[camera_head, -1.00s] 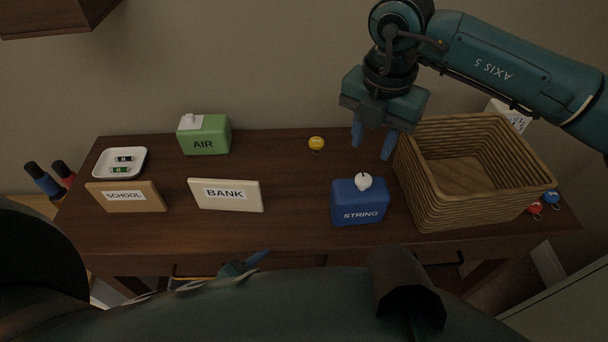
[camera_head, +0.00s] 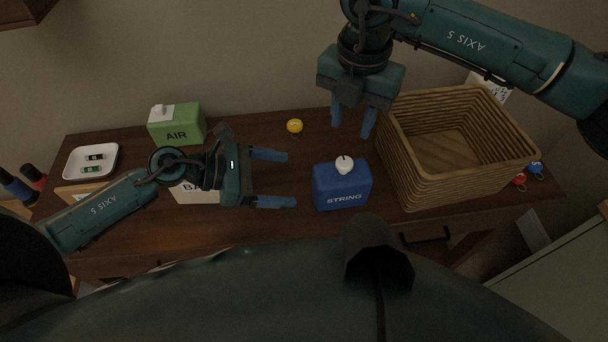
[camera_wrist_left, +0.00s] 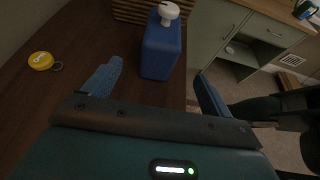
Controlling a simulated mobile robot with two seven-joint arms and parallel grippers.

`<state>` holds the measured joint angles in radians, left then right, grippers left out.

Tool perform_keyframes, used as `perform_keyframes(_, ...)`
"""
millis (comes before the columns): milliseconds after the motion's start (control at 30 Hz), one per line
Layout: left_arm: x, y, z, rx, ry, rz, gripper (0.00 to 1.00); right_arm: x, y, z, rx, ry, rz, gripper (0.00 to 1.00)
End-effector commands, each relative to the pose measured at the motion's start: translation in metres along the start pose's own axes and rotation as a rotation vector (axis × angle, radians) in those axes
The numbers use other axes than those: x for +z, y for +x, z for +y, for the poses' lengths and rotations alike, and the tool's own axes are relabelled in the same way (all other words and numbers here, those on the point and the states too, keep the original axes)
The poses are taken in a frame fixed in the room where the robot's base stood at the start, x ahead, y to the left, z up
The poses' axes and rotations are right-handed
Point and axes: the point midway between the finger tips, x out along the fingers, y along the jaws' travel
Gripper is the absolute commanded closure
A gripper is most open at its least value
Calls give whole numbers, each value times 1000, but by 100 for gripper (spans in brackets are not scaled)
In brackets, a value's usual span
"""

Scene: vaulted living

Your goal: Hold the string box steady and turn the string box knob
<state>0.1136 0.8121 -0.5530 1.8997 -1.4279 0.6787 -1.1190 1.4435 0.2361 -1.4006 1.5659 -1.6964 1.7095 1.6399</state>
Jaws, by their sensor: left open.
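The string box (camera_head: 341,188) is a blue box labelled STRING, upright on the dark wooden desk. Its white knob (camera_head: 344,164) sits on top. My left gripper (camera_head: 289,180) is open and empty, just left of the box, its fingers pointing at it. In the left wrist view the box (camera_wrist_left: 161,50) stands ahead of and between the spread fingers, apart from them, with the knob (camera_wrist_left: 168,12) on top. My right gripper (camera_head: 353,122) hangs above and behind the box, fingers pointing down and spread apart, with nothing between them.
A wicker basket (camera_head: 463,185) stands close to the right of the box. A green AIR box (camera_head: 176,127), a partly hidden BANK sign (camera_head: 194,194) and a white tray (camera_head: 91,160) are at the left. A yellow round item (camera_head: 295,126) lies behind the box.

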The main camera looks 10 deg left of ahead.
Motion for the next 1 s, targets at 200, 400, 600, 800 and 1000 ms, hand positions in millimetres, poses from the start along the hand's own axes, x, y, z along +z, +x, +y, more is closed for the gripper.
perform_keyframes(200,3,39,0,-1,-4,-9,15,0,0,0,0,0,0,64)
perform_keyframes(400,3,79,0,0,-6,-9,15,0,0,0,0,0,0,64)
perform_keyframes(600,3,108,0,0,-7,-8,15,0,0,0,0,0,0,64)
perform_keyframes(800,2,122,0,1,-6,-6,15,0,0,0,0,0,0,64)
perform_keyframes(1000,2,124,-1,1,-6,-6,15,0,0,0,0,0,0,64)
